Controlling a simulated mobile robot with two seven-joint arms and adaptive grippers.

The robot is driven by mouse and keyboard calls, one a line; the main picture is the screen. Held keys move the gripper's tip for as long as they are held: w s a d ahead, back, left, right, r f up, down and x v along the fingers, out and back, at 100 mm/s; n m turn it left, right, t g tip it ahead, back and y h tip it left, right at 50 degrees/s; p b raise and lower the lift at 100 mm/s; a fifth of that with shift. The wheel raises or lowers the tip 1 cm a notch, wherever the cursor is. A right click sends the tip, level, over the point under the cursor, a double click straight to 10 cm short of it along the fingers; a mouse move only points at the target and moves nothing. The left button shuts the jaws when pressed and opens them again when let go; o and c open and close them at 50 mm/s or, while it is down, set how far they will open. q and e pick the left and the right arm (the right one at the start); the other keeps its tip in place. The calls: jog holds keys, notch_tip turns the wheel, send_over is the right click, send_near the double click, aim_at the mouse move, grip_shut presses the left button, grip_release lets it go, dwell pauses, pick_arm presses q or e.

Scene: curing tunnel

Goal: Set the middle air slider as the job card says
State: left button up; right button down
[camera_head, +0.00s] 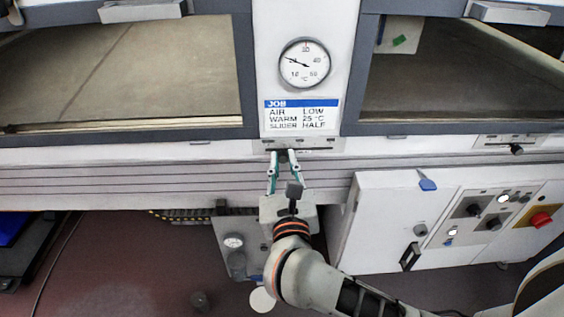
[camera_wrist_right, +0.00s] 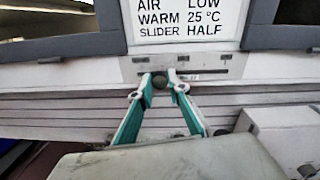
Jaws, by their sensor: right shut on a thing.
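The job card (camera_head: 300,115) hangs between the two tunnel windows and reads AIR LOW, WARM 25 °C, SLIDER HALF. Below it is the middle air slider's plate (camera_head: 320,144), a pale strip with small dark marks. It also shows in the right wrist view (camera_wrist_right: 205,71). The slider's dark round knob (camera_wrist_right: 159,81) sits left of the plate's middle. My right gripper (camera_head: 284,156) is shut on this knob, with a teal-edged finger on each side; it also shows in the right wrist view (camera_wrist_right: 159,85). The fingers partly cover the slot. My left gripper is not in view.
A round °C dial (camera_head: 304,63) above the card has its needle pointing left and slightly up. Another slider (camera_head: 516,149) is at the right. A white control box (camera_head: 440,220) with knobs and a red button (camera_head: 541,219) stands below right.

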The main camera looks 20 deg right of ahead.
aim_at(299, 149)
jog(key=d, duration=0.2)
jog(key=s+d, duration=0.1)
jog(key=d, duration=0.1)
jog(key=shift+s, duration=0.1)
jog(key=shift+a, duration=0.15)
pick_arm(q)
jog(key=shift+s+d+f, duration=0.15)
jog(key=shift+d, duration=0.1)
pick_arm(e)
jog(key=c, duration=1.9)
grip_release()
jog(key=shift+s, duration=0.2)
jog(key=v, duration=1.1)
jog(key=shift+s, duration=0.3)
jog(key=shift+a+r, duration=0.1)
